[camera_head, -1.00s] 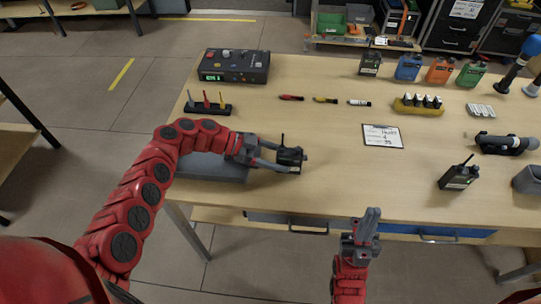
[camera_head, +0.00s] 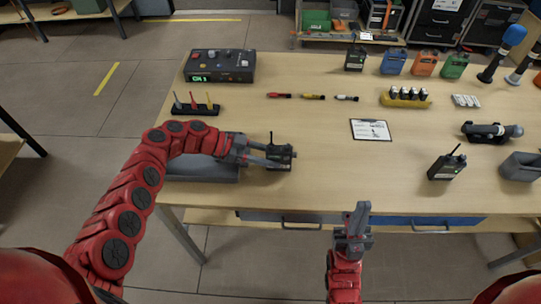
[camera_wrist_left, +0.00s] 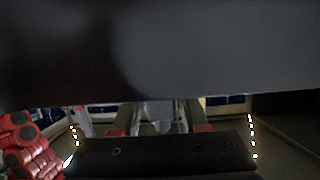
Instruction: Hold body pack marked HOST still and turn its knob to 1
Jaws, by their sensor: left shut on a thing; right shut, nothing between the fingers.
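A small black body pack (camera_head: 281,156) with a short antenna stands near the front left of the table. My left gripper (camera_head: 270,156) is shut on it from the left. I cannot read its marking or its knob setting here. A second black body pack (camera_head: 446,166) with an antenna stands at the right front of the table; its marking is also too small to read. My right gripper (camera_head: 358,218) is shut and empty, in front of the table's front edge, apart from both packs. The left wrist view shows mostly a large dark surface close to the camera.
A grey tray (camera_head: 205,172) lies under my left forearm. A clipboard (camera_head: 371,130) lies mid-table. A control box (camera_head: 220,65), markers, a battery holder (camera_head: 406,99) and coloured packs stand farther back. The wood between held pack and second pack is clear.

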